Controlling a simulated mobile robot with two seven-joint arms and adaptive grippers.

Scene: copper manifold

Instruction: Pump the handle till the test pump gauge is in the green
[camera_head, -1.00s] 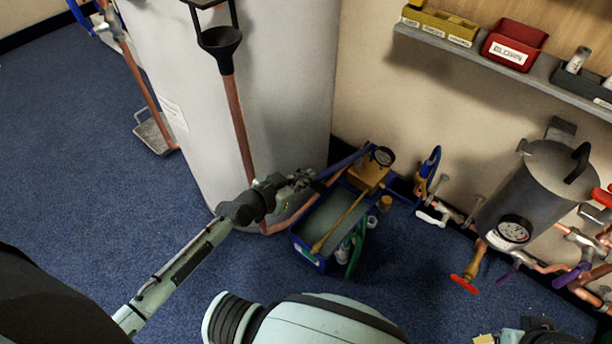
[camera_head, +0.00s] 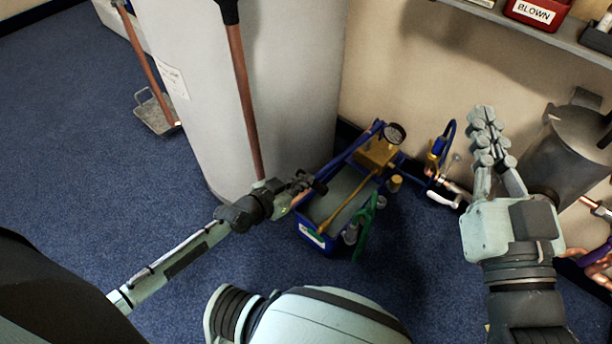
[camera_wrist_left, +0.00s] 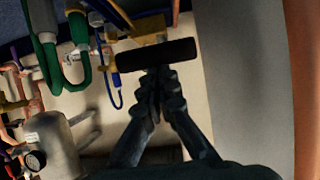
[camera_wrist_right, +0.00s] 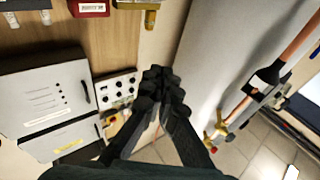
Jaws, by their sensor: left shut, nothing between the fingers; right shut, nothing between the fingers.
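The test pump is a blue trough (camera_head: 312,236) on the carpet with a brass block (camera_head: 377,153). Its round gauge (camera_head: 396,133) sits on top; the needle and green zone are too small to read. The blue pump handle (camera_head: 350,152) slopes down toward my left gripper and ends in a black crosswise grip (camera_head: 320,186). My left gripper (camera_head: 304,182) is shut and empty beside this grip. In the left wrist view the black grip (camera_wrist_left: 156,55) lies across the fingertips; contact is unclear. My right gripper (camera_head: 483,116) is shut and empty, raised right of the pump.
A large grey cylinder (camera_head: 300,90) stands just behind the left gripper. A green hose (camera_head: 367,225) hangs at the trough's side. A grey vessel (camera_head: 572,150) and copper pipes stand at the right, with a shelf (camera_head: 560,55) above. The carpet in front is clear.

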